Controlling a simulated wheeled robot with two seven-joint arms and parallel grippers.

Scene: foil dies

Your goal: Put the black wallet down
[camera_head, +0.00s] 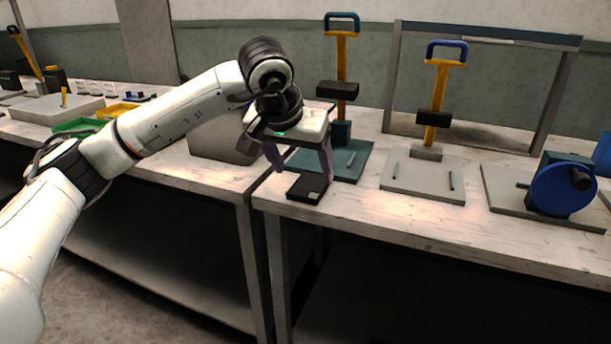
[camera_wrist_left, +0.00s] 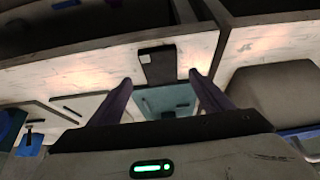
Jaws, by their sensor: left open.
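The black wallet (camera_head: 305,190) lies flat on the wooden bench near its front left corner, just in front of the teal base plate. It also shows in the left wrist view (camera_wrist_left: 157,66), lying beyond the fingertips. My left gripper (camera_head: 301,176) is open and empty, with its purple fingers above and around the wallet's place in the head view. In the left wrist view the open fingers (camera_wrist_left: 158,80) are spread wide, apart from the wallet. My right gripper is not in view.
A press with a teal base (camera_head: 353,165) stands behind the wallet. A second press (camera_head: 433,150) and a blue-wheeled device (camera_head: 562,190) stand to the right. A grey bin (camera_head: 222,142) sits on the left bench. The bench front between is clear.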

